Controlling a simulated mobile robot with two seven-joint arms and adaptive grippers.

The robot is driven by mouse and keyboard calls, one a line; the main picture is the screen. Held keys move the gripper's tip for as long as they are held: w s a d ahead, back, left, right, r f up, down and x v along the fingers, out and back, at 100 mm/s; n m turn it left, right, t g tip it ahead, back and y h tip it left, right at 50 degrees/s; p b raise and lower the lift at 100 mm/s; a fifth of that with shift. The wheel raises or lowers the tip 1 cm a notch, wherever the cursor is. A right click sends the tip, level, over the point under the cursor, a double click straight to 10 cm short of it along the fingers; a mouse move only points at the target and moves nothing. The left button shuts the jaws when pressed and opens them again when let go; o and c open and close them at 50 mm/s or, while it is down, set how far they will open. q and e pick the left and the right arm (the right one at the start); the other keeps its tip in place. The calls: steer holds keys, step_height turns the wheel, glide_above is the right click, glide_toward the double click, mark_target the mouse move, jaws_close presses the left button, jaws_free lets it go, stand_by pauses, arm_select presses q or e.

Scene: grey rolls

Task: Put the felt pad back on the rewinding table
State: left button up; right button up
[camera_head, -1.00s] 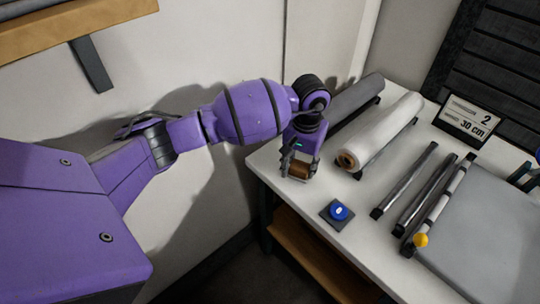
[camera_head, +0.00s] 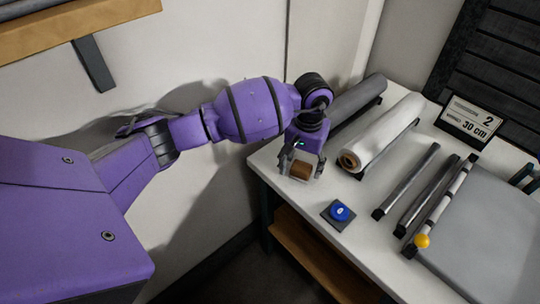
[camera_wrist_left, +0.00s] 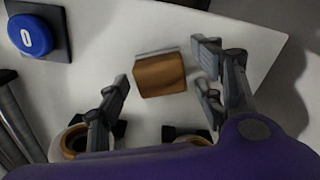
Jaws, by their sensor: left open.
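The felt pad, a brown block (camera_head: 301,171) with a thin grey layer along one edge, appears to rest on the white rewinding table (camera_head: 292,205) near its left corner. It also shows in the left wrist view (camera_wrist_left: 160,75), lying between the spread fingers with visible gaps on both sides. My left gripper (camera_head: 302,164) is open, above and around the pad, and holds nothing. Its fingers also show in the left wrist view (camera_wrist_left: 164,88). My right gripper is not in view.
A blue button (camera_head: 340,211) sits on a dark base in front of the pad. A white roll (camera_head: 385,133), a grey roll (camera_head: 358,98) and several dark bars (camera_head: 405,181) lie to the right. A sign (camera_head: 468,122) stands behind. An orange shelf (camera_head: 315,262) is below.

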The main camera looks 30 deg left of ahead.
mark_target(303, 166)
arm_select(q)
step_height(303, 166, up, 12)
steer(key=shift+f, duration=0.15)
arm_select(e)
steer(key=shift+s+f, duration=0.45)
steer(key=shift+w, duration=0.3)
